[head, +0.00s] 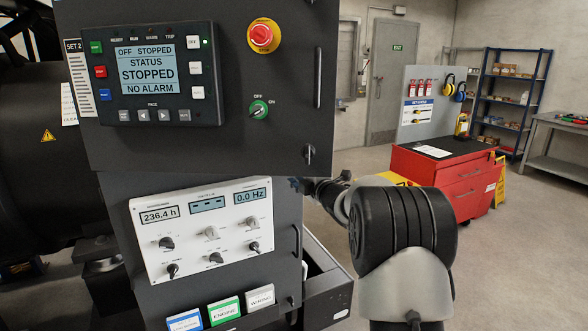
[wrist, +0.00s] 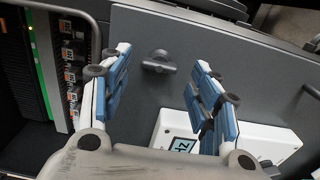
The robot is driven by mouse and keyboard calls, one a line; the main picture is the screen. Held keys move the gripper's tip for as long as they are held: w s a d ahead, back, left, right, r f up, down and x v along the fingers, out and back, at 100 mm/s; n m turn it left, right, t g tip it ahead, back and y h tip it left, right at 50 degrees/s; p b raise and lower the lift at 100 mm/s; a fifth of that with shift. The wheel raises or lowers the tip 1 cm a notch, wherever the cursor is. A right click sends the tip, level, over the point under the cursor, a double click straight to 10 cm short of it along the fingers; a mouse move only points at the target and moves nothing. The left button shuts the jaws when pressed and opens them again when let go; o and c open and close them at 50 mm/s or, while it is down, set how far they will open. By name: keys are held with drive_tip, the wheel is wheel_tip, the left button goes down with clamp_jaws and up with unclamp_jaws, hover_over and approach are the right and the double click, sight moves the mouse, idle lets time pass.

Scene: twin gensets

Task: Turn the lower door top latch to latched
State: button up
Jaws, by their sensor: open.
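The lower door (head: 200,290) is a dark grey panel carrying a white instrument plate (head: 200,215); the door also shows in the wrist view (wrist: 215,60). Its top latch (wrist: 158,62) is a small grey turn-knob near the door's edge, with its bar roughly crosswise in the wrist view. My gripper (wrist: 160,76) is open, its blue-padded fingers on either side of the latch in the picture. Nothing is between the pads; I cannot tell how far the latch lies beyond the tips.
The upper door (head: 260,150) has a display, a red stop button (head: 263,36) and a latch (head: 309,153). A long handle (wrist: 312,92) is on the lower door. Terminal blocks (wrist: 70,75) show at left in the wrist view. A red tool cabinet (head: 440,180) stands behind my arm.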

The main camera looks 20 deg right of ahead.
drive_tip(key=shift+w, duration=1.3)
drive_tip(key=shift+c, duration=0.2)
drive_tip(key=c, duration=1)
drive_tip(key=shift+r+m, duration=0.1)
drive_tip(key=shift+m, duration=0.2)
drive_tip(key=shift+m+p, duration=4.95)
drive_tip(key=shift+m, duration=3.75)
